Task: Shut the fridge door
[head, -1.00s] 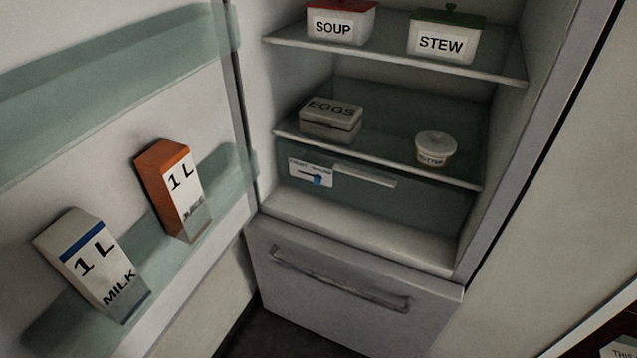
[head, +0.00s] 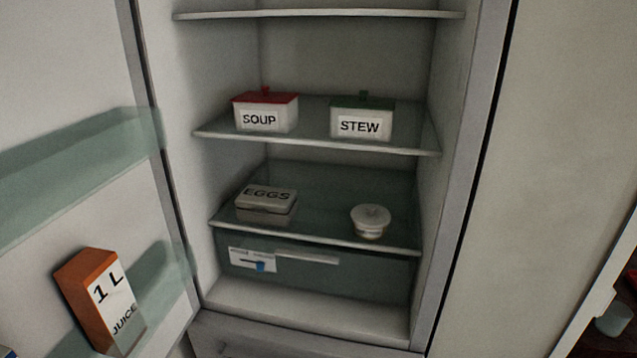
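The fridge door (head: 75,120) stands wide open at the left of the head view, its inner side with greenish clear shelves facing me. Its hinge edge runs along the left side of the fridge body (head: 480,120). An orange and white juice carton (head: 98,300) stands in a door shelf. At the bottom left corner only a sliver of another item shows. Neither of my grippers is in view.
On the fridge shelves stand a soup box (head: 265,112), a stew box (head: 361,118), an egg box (head: 266,204) and a small lidded tub (head: 370,221). A drawer front (head: 260,343) shows below. A pale panel (head: 560,130) is at the right.

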